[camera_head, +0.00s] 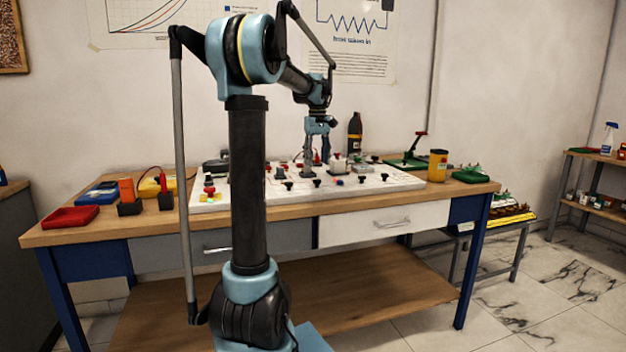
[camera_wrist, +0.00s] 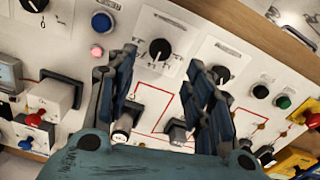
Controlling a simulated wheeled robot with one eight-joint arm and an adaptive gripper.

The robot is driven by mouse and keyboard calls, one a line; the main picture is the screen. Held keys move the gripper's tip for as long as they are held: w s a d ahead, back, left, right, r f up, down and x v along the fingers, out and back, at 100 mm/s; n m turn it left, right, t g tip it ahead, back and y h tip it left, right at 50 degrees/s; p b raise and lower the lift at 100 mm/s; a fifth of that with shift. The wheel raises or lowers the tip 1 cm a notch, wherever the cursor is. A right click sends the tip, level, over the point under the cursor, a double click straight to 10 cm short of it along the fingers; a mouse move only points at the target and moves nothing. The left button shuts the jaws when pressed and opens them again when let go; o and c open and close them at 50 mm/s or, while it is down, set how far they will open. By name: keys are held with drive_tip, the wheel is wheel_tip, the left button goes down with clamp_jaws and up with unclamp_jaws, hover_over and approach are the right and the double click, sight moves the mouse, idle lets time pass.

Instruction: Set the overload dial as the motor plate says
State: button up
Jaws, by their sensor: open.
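The white panel (camera_head: 345,190) lies on the wooden bench and carries dials, buttons and red circuit lines. In the wrist view a black dial (camera_wrist: 160,49) with a white pointer mark sits on a white plate with a printed scale. A second black dial (camera_wrist: 221,74) is to its right and another black dial (camera_wrist: 35,4) is at the top left. The labels are too small to read, so I cannot tell which is the overload dial or where the motor plate is. My gripper (camera_head: 316,160) is open over the panel; in the wrist view its fingers (camera_wrist: 162,62) frame the first dial, apparently empty.
A blue button (camera_wrist: 101,22) and a pink lamp (camera_wrist: 97,52) are left of the first dial. Pale cylindrical fittings (camera_wrist: 123,125) stand between my fingers. A dark bottle (camera_head: 355,135) and a yellow container (camera_head: 438,165) stand behind and right. A red tray (camera_head: 72,217) is far left.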

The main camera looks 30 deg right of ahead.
sight(317, 180)
wheel_tip(317, 180, down, 7)
drive_tip(key=shift+f, duration=0.2)
idle(0.3)
